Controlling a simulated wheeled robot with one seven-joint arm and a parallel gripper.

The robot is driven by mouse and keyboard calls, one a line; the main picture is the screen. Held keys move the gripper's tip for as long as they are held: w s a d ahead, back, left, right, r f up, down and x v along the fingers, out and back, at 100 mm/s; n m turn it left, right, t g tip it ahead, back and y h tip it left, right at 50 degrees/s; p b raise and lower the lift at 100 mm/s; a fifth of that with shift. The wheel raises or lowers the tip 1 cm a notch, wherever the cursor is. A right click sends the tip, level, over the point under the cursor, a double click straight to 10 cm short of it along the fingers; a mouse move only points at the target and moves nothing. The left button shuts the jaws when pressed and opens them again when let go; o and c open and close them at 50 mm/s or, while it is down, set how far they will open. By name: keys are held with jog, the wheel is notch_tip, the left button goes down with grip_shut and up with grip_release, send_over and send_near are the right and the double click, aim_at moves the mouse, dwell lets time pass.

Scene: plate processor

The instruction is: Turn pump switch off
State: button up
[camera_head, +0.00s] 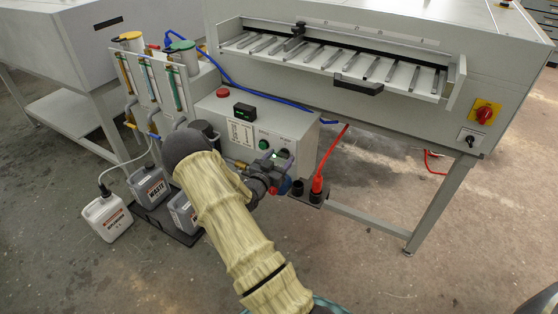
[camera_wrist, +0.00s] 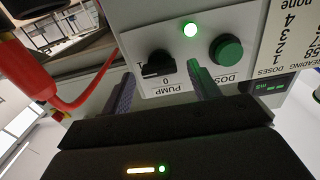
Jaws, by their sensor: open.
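The pump switch (camera_wrist: 158,63) is a black rotary knob on the control box's light panel. In the wrist view its PUMP label reads upside down, with a 0 just below the knob and another mark at its left. The knob's bar appears to lie sideways, towards the left mark rather than the 0. A green lamp (camera_wrist: 190,30) beside it is lit. My gripper (camera_wrist: 160,88) is open and empty, its two fingertips on either side of the switch and slightly short of it. In the head view my gripper (camera_head: 270,172) is in front of the panel and partly covers it.
A green DOSE button (camera_wrist: 227,50) is close to the right finger in the wrist view. A red button (camera_head: 223,93) is on top.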

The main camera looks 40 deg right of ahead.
jog(key=c, duration=1)
jog(key=shift+n, duration=0.4)
jog(key=n+p, duration=0.2)
jog(key=n, duration=0.1)
jog(key=shift+w+a+r, duration=0.1)
jog(key=shift+w, duration=0.05)
jog(key=n+p, duration=0.1)
jog(key=n, duration=0.4)
jog(key=shift+w, duration=0.1)
jog(key=n, duration=0.4)
jog(key=shift+a+f, duration=0.1)
jog(key=shift+f, duration=0.1)
jog(key=n, duration=0.5)
jog(key=shift+w+f, duration=0.1)
